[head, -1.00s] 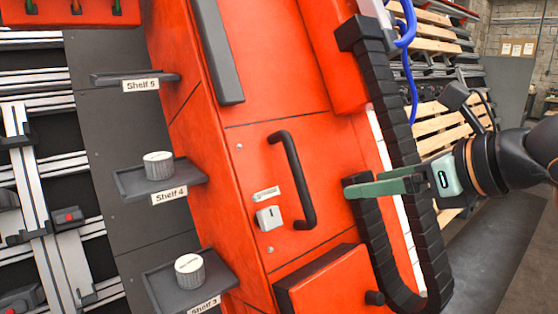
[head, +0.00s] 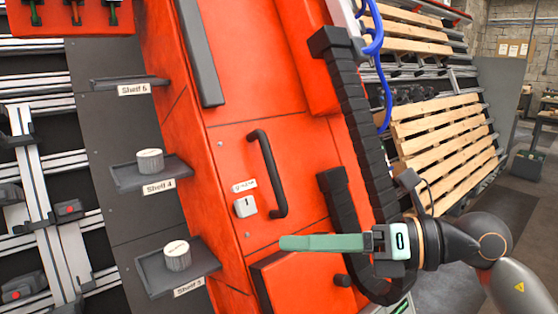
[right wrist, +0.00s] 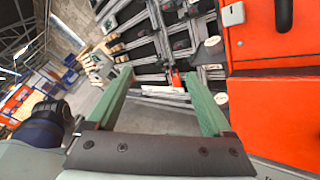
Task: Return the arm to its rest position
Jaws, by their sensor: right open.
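My right arm (head: 460,242) comes in from the lower right in the head view. Its gripper (head: 282,243) has green fingers pointing left, in front of the lower part of the orange cabinet and below its dark handle (head: 268,172). In the right wrist view the fingers of this gripper (right wrist: 158,78) are spread apart with nothing between them, so it is open and empty. My left gripper is not in view.
The orange cabinet (head: 235,145) carries a black cable chain (head: 365,140). Small shelves hold grey round pieces on Shelf 4 (head: 150,160) and Shelf 3 (head: 177,255); Shelf 5 (head: 130,83) looks empty. Wooden pallets (head: 440,140) lean at the right, with open floor beyond.

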